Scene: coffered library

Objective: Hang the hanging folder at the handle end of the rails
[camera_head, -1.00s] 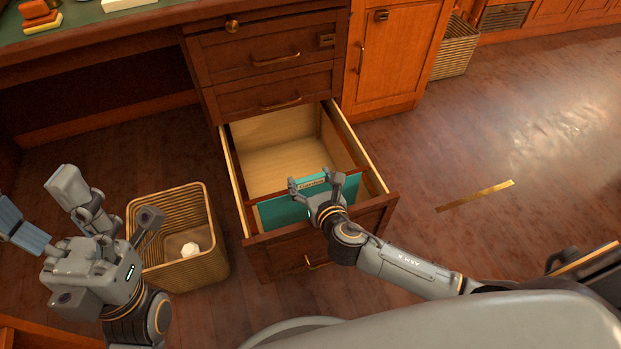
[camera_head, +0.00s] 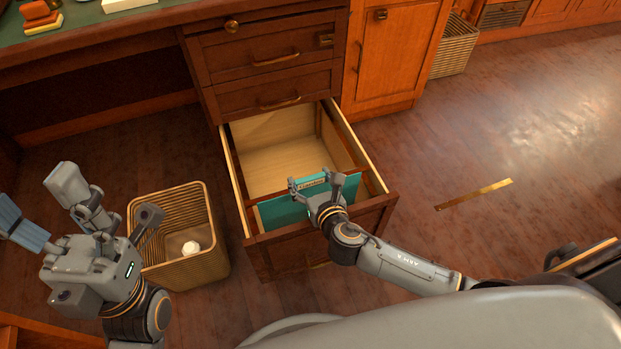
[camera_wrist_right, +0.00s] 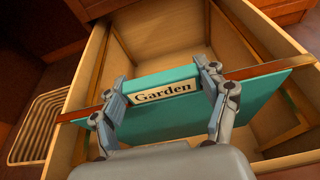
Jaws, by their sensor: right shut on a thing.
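The teal hanging folder (camera_head: 284,212) has a label tab reading "Garden" and is at the front, handle end of the open bottom drawer (camera_head: 377,201). In the right wrist view the folder (camera_wrist_right: 260,92) spans the drawer's width, with its reddish-brown bar ends sticking out at both sides near the rails. I cannot tell whether the bar ends rest on the rails. My right gripper (camera_head: 316,184) is shut on the folder's top edge, its fingers either side of the label (camera_wrist_right: 165,93). My left gripper (camera_head: 105,205) is open and empty, away at the left above the wicker basket's side.
A wicker basket (camera_head: 216,262) with a crumpled white ball stands left of the drawer. The desk (camera_head: 110,30) is above, with closed drawers. The drawer's rear is empty. Another basket (camera_head: 455,48) stands at the back right; a brass strip (camera_head: 475,194) lies on the floor.

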